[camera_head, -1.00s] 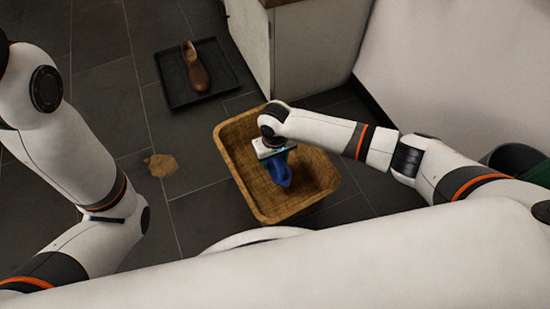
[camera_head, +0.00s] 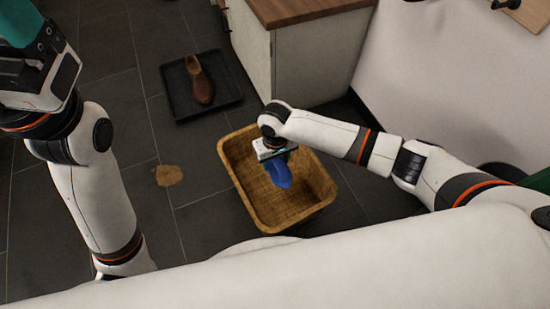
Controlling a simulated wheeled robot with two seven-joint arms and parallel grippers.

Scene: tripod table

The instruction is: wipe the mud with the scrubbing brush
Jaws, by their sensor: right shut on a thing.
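The mud (camera_head: 168,175) is a flat brown patch on the dark tiled floor, left of the wooden basket (camera_head: 250,208). My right gripper (camera_head: 277,160) points down over the basket and is shut on a blue thing, which looks like the scrubbing brush (camera_head: 278,174). The blue thing hangs at the basket's opening; I cannot tell whether it touches the inside. My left gripper (camera_head: 35,68) is raised at the upper left, well apart from the mud. Its fingertips cannot be made out.
A black tray (camera_head: 228,92) with a brown shoe (camera_head: 200,82) lies on the floor behind the mud. A white cabinet (camera_head: 310,60) with a wooden top stands behind the basket. The floor around the mud is clear.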

